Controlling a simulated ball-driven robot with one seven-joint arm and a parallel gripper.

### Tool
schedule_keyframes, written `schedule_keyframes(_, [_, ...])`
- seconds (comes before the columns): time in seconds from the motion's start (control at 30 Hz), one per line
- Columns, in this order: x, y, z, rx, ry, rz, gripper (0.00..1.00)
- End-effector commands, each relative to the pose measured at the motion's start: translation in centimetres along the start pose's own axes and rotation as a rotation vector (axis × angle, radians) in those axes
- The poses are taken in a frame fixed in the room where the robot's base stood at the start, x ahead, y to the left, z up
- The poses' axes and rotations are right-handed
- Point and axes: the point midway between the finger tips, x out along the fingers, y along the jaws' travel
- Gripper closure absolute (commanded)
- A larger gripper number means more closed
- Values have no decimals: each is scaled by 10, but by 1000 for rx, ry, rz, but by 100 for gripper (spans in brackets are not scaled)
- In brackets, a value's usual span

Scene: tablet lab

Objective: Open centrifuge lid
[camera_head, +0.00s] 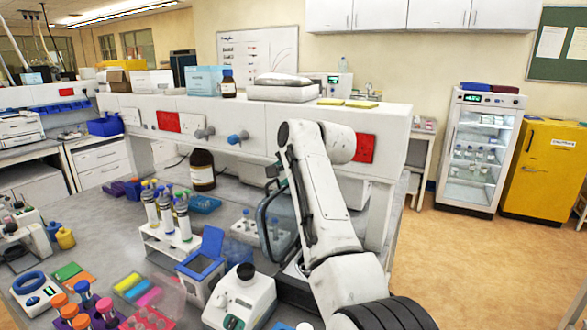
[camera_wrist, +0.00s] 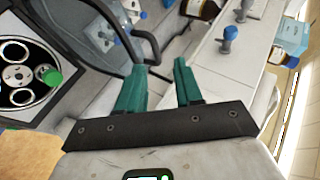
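The centrifuge shows at the left of the wrist view, with its round rotor (camera_wrist: 18,73) uncovered and a green-capped tube (camera_wrist: 51,77) at the rotor's edge. Its clear lid with a dark frame (camera_wrist: 122,42) stands raised, and the raised lid (camera_head: 263,226) also shows upright left of my arm in the head view. My gripper (camera_wrist: 160,68) is open, with two green fingers and nothing between them. Its left fingertip is at the lid's frame; I cannot tell whether they touch. In the head view my arm hides most of the centrifuge body.
A tube rack (camera_head: 172,243), a blue-lidded box (camera_head: 202,262) and a small white device (camera_head: 240,298) stand left of the centrifuge. A brown bottle (camera_head: 202,170) and blue knob (camera_head: 238,137) are behind. The floor at right is clear before the fridge (camera_head: 480,150).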

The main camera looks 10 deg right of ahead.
Motion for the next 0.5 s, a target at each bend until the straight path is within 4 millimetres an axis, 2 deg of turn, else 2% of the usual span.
schedule_keyframes(0.3, [-40, -1, 0, -1, 2, -4, 65])
schedule_keyframes(0.5, [-56, -1, 0, -1, 1, -4, 65])
